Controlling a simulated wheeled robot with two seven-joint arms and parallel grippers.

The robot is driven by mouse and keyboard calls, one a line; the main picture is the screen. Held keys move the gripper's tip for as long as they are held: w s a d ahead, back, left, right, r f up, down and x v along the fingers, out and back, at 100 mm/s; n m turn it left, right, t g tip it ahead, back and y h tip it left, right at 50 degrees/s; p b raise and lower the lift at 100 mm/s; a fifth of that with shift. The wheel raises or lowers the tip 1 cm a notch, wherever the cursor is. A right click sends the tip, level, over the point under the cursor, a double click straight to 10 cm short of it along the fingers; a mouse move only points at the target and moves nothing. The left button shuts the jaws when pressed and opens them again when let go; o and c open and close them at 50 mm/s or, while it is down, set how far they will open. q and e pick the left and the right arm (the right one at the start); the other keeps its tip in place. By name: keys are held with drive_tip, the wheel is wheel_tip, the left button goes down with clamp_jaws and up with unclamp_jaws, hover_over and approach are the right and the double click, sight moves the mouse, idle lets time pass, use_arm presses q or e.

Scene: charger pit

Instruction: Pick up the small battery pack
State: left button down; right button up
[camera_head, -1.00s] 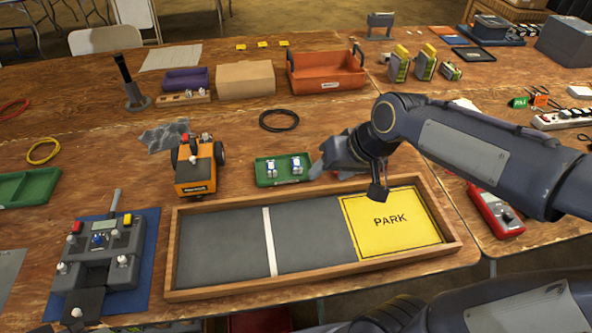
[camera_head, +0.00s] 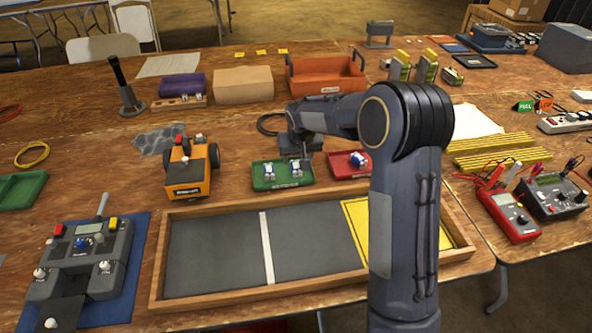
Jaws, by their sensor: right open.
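The left pack (camera_head: 269,172) is in plain view; the right pack (camera_head: 296,169) stands just below my right gripper. My right gripper (camera_head: 294,158) is open, pointing down at the green tray's right end. I cannot tell whether its fingers touch the right pack. My left gripper is not in view.
A wooden-framed pit (camera_head: 205,296) with a yellow parking panel lies in front, partly behind my arm. An orange wheeled vehicle (camera_head: 190,172) stands left of the green tray. A controller (camera_head: 85,250) is at the front left.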

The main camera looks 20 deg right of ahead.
sight(296, 165)
drive_tip(key=x, duration=0.5)
drive_tip(key=shift+s+a, duration=0.15)
drive_tip(key=c, duration=1.1)
drive_tip(key=shift+r, duration=0.15)
